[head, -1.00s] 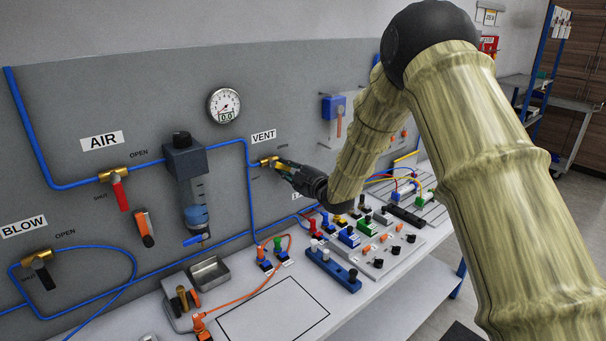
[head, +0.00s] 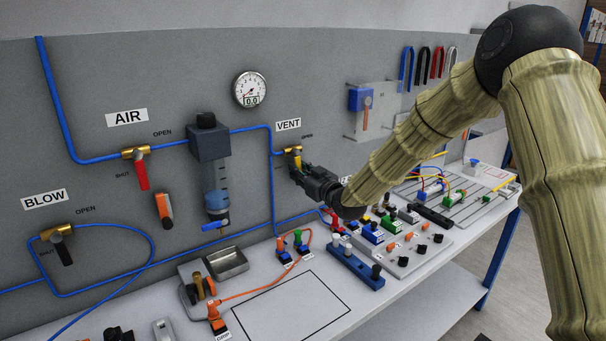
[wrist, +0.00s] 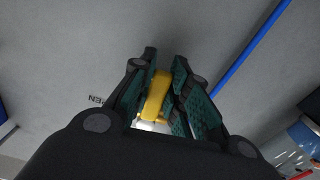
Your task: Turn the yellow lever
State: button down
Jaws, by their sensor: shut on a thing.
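The yellow lever (head: 297,161) is on the brass valve (head: 291,150) under the VENT label (head: 288,125) on the grey panel. It points down from the valve, tilted slightly right. My gripper (head: 299,172) comes from the lower right and is shut on the lever. In the wrist view, the yellow lever (wrist: 157,95) lies between the two green-padded fingers of my gripper (wrist: 165,85). The lever's lower end is partly hidden by the gripper in the head view.
Red AIR lever (head: 142,176) and black BLOW lever (head: 64,254) sit at left on the panel. A gauge (head: 250,90) is above left of VENT. Blue tubing (head: 273,200) runs beside the valve. The bench (head: 410,295) below holds blocks, knobs and wires.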

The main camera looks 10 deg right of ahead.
jog(key=shift+s+a+m, duration=0.15)
jog(key=shift+a+m, duration=0.15)
jog(key=shift+m, duration=0.5)
jog(key=c, duration=1.4)
grip_release()
jog(key=shift+o, duration=0.2)
jog(key=shift+s, duration=0.1)
jog(key=v, duration=1.2)
jog(key=shift+r, duration=0.15)
